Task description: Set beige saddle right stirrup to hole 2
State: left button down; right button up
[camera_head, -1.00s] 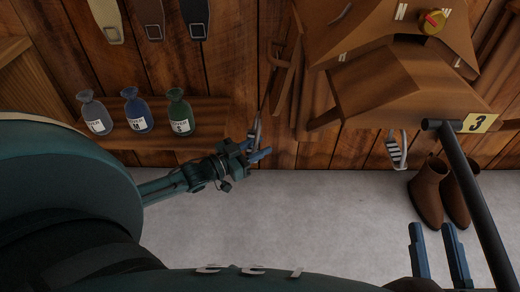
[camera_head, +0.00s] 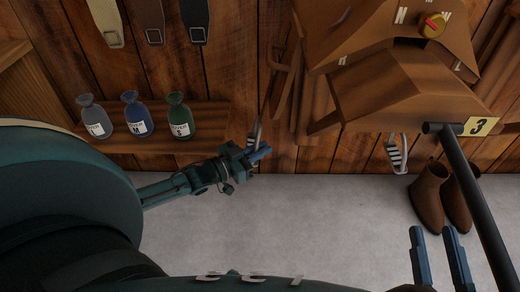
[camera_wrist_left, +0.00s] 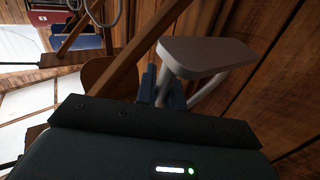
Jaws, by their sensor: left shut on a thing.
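A metal stirrup (camera_head: 255,130) hangs on a narrow strap (camera_head: 267,95) at the left side of a brown saddle (camera_head: 395,90). No beige saddle is clear. My left gripper (camera_head: 262,153) is shut on the stirrup's lower part. In the left wrist view, the stirrup's grey tread (camera_wrist_left: 205,55) and side bar are close up, with the blue fingers (camera_wrist_left: 163,90) around the bar. A second stirrup (camera_head: 396,152) hangs at the saddle's right side. My right gripper (camera_head: 437,257) is open and empty at lower right. The strap holes cannot be made out.
A red-yellow dial (camera_head: 432,25) with letters is on the saddle's upper part. A dark pole with a "3" sign (camera_head: 479,126) stands at right, near brown boots (camera_head: 429,192). Several bagged items line a wooden shelf (camera_head: 155,145) at left. Straps with buckles hang above.

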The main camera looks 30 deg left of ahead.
jog(key=shift+f, duration=0.1)
